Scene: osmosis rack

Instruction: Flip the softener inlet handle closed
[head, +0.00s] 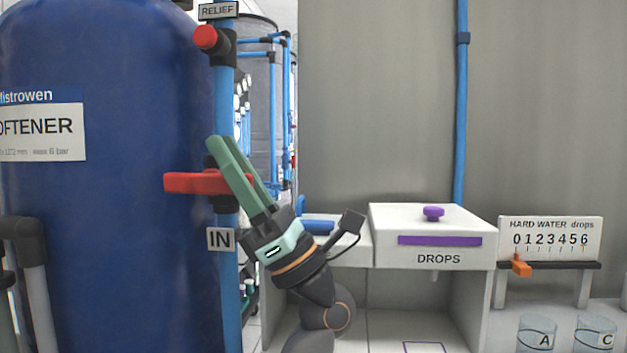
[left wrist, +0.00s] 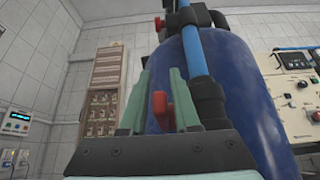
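The softener inlet handle (head: 190,182) is a red lever on the blue vertical pipe, above the IN label (head: 220,239). It lies about level, across the pipe, with its long end to the left. My left gripper (head: 222,142) has green fingers that cross in front of the lever near the pipe and hide part of it. In the left wrist view the red handle (left wrist: 160,108) shows between the two fingers of my left gripper (left wrist: 159,78), which stand apart. I cannot tell whether a finger touches it. My right gripper is not in view.
The blue softener tank (head: 120,210) stands close on the left. A red RELIEF knob (head: 205,37) sits higher on the pipe. A white DROPS box (head: 432,222), a HARD WATER scale (head: 550,240) and beakers A (head: 537,334) and C (head: 596,333) are to the right.

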